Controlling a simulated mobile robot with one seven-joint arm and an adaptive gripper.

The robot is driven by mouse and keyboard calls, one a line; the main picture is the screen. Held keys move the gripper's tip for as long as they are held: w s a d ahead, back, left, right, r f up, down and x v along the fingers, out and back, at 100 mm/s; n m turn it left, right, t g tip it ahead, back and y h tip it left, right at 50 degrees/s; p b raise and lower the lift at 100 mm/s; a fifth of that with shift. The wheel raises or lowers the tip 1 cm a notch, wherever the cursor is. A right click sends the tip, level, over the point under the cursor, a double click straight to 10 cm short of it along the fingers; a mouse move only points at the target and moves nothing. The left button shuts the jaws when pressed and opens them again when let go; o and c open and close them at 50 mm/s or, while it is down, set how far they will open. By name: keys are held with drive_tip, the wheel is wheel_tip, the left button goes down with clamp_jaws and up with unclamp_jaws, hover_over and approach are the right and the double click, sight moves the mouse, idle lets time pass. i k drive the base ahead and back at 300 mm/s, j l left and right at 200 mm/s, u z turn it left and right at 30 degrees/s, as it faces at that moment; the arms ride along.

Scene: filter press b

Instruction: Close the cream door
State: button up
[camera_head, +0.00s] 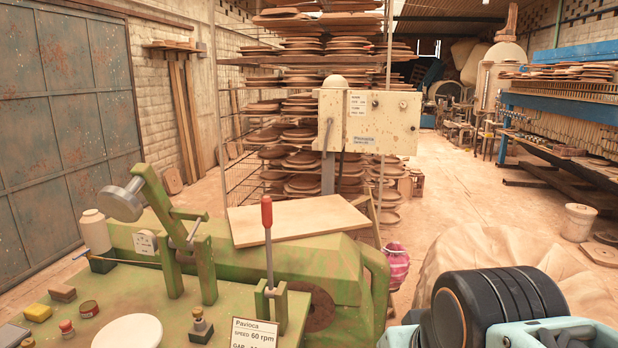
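A cream, speckled metal panel (384,124) with small labels and round fittings stands on a post at the upper middle, behind the green machine. It is the only cream door-like thing I see. Its left part meets a narrow cream housing with a rounded top. From this angle I cannot tell how far the panel stands open, and no hinge shows clearly. My arm's black and light blue links fill the lower right corner, well in front of and below the panel. My gripper's fingers do not show.
A green machine (330,260) with a red-handled lever (267,215) and a tilted light board (295,219) fills the lower left and middle. Racks of clay discs (300,130) stand behind the panel. A draped cloth (500,250) and pink pot (396,268) are right of the machine. Floor is open beyond.

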sight(388, 127)
drive_tip(key=i+j+z, duration=0.15)
drive_tip(key=i+z, duration=0.3)
drive_tip(key=i, duration=0.55)
drive_tip(key=k, duration=0.3)
drive_tip(key=i+l, duration=0.25)
drive_tip(key=i, duration=0.15)
